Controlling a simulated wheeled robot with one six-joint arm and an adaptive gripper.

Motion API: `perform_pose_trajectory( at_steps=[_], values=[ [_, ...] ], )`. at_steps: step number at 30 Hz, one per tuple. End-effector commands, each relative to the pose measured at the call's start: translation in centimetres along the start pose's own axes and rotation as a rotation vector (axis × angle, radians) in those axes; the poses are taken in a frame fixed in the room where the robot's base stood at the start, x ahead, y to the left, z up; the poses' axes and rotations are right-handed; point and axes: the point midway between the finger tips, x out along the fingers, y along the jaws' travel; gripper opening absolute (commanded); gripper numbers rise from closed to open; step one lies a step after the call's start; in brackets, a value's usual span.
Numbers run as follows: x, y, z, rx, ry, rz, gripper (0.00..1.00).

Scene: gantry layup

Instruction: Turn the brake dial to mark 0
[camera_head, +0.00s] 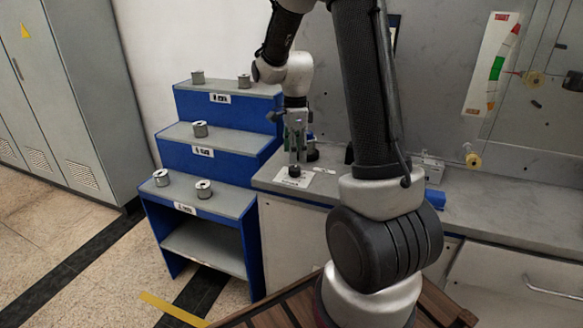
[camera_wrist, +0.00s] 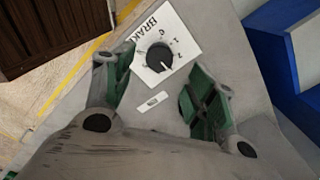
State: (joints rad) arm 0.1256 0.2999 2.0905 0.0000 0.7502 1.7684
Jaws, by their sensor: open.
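The brake dial (camera_wrist: 157,58) is a round black knob on a white plate (camera_wrist: 182,32) lettered "BRAK…", with small marks on one side. A short pale line on the knob points to the lower right in the wrist view, closest to the mark 2. In the head view the dial (camera_head: 294,171) sits on the grey counter, partly hidden below my gripper (camera_head: 295,152). My gripper (camera_wrist: 157,78) is open, with one green-padded finger on each side of the knob. The fingers look apart from the knob; their exact height above it is unclear.
A blue stepped rack (camera_head: 228,142) with several metal spools stands left of the counter (camera_head: 480,205). A small white label (camera_wrist: 152,101) lies beside the dial plate. A blue block (camera_head: 434,199) is on the counter to the right. A wall gauge (camera_head: 493,65) hangs behind.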

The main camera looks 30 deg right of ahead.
Motion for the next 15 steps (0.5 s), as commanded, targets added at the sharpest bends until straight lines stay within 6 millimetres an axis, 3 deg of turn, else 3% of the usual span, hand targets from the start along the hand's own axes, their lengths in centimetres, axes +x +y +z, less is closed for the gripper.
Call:
perform_pose_trajectory(
  at_steps=[9,15],
  values=[
    [5.2,0.1,0.0,-0.003,0.001,0.003,0.56],
    [6.2,0.1,0.0,-0.004,0.0,0.001,0.56]
  ],
)
